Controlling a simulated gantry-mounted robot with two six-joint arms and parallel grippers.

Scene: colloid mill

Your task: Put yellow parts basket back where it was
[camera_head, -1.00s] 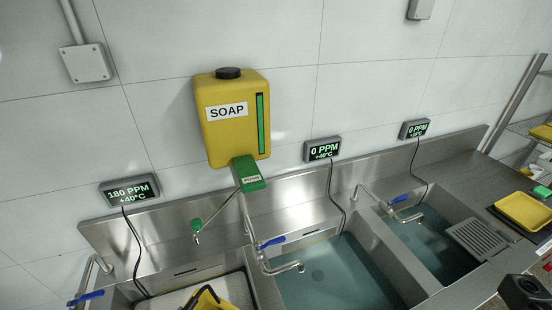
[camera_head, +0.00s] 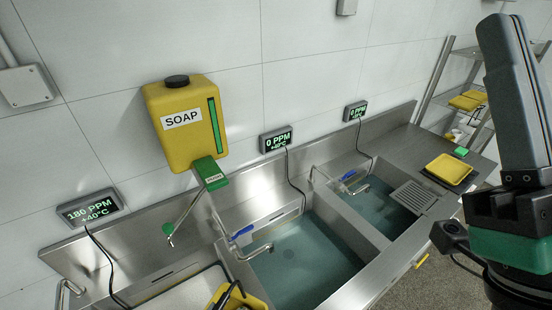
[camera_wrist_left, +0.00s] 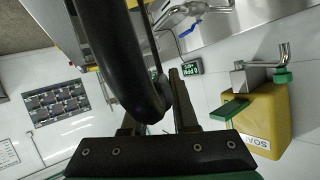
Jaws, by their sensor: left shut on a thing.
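A yellow basket (camera_head: 250,300) shows at the bottom edge of the head view, by the left sink, with a black loop-like handle over it. Most of it is cut off by the frame. In the left wrist view, my left gripper (camera_wrist_left: 158,118) has its fingers on either side of a thick black curved bar (camera_wrist_left: 125,60), which looks like the handle, and is shut on it. The left gripper cannot be made out in the head view. My right gripper (camera_head: 515,100) is raised at the right of the head view, side-on, its finger opening not visible.
Two water-filled sinks (camera_head: 300,265) lie in the middle, with taps and blue levers. A yellow soap dispenser (camera_head: 185,125) hangs on the wall. A yellow tray (camera_head: 449,169) lies on the right counter, near a drain grate (camera_head: 413,196). Shelves (camera_head: 470,70) with yellow items stand behind.

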